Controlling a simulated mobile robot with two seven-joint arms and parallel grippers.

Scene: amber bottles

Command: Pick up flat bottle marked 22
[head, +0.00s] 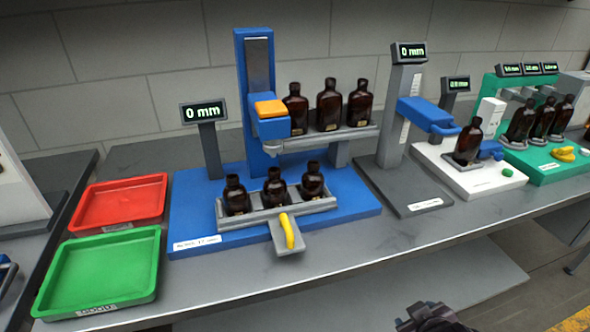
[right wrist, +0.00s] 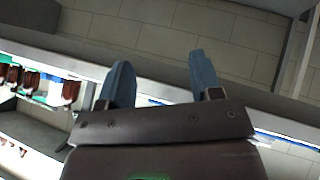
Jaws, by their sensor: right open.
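Several dark amber bottles stand on the bench in the head view. Three stand on the raised shelf, including a middle one (head: 329,105), and three stand in the lower grey rack, including a middle one (head: 275,188). One bottle (head: 468,143) stands on the white device, and three more, including one (head: 521,121), stand at the green station. Their small labels are too small to read, so I cannot tell which is marked 22. My right gripper (right wrist: 160,62) is open and empty in the right wrist view, apart from the bottles. My left gripper is not seen.
A red tray (head: 121,203) and a green tray (head: 103,268) lie empty at the left. A yellow lever (head: 287,231) sticks out in front of the lower rack.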

